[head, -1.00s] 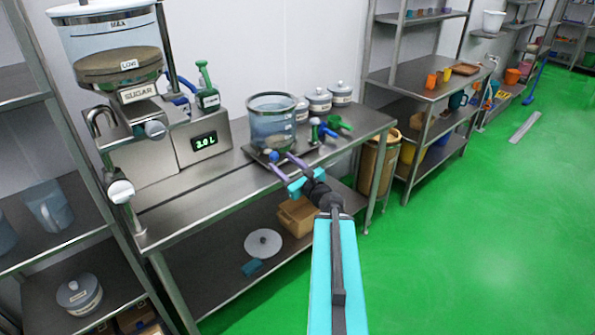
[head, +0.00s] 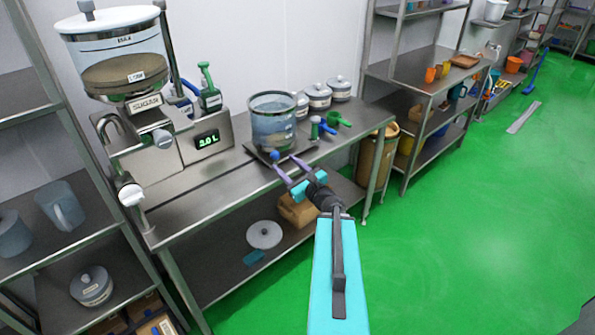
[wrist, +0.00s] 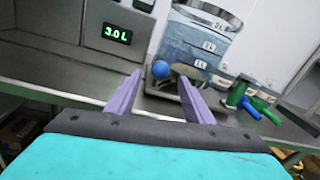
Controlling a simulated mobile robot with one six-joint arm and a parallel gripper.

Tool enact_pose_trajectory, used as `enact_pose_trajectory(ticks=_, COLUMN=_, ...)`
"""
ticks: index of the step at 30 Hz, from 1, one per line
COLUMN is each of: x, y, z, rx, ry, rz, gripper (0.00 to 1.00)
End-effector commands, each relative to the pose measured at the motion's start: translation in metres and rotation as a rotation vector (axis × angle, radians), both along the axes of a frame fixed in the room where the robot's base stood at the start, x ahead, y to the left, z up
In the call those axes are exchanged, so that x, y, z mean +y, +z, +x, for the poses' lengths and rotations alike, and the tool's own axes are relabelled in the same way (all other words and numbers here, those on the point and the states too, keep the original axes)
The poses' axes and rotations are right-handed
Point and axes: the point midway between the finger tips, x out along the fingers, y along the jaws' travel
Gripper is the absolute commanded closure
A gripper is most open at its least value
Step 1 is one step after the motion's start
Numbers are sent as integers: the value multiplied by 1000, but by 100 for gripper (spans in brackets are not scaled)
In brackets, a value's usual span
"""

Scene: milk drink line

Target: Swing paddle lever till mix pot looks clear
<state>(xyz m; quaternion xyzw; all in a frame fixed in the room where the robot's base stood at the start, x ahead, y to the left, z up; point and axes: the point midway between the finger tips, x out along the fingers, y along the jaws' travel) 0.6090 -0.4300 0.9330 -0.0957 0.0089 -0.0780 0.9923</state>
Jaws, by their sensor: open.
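The mix pot (head: 272,130) is a see-through bluish vessel on a dark tray at the bench's front edge. Its lower part looks greyish-brown; I cannot tell how clear the liquid is. It also shows in the wrist view (wrist: 195,45). A blue ball knob (head: 275,155), apparently the paddle lever's end, is in front of the pot. In the wrist view the knob (wrist: 160,69) appears between my fingertips, nearer the left one. My gripper (head: 284,161) is open, its purple fingers pointing at the knob. Whether they touch it is unclear.
A sugar hopper (head: 118,50) stands at the left above a metal unit with a green "3.0 L" display (head: 207,139). Lidded white jars (head: 318,96) and green and blue handled tools (head: 337,119) are right of the pot.

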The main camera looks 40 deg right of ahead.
Motion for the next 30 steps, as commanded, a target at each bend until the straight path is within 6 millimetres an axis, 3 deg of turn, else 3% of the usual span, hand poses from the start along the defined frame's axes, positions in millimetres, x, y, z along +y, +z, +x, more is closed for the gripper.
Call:
enact_pose_trajectory(ticks=10, x=2, y=4, z=-9, rx=-2, ry=-6, rz=1, gripper=53)
enact_pose_trajectory(ticks=18, x=6, y=5, z=-38, rx=-2, ry=-6, rz=1, gripper=53)
enact_pose_trajectory(ticks=30, x=9, y=3, z=-56, rx=-3, ry=-5, rz=1, gripper=53)
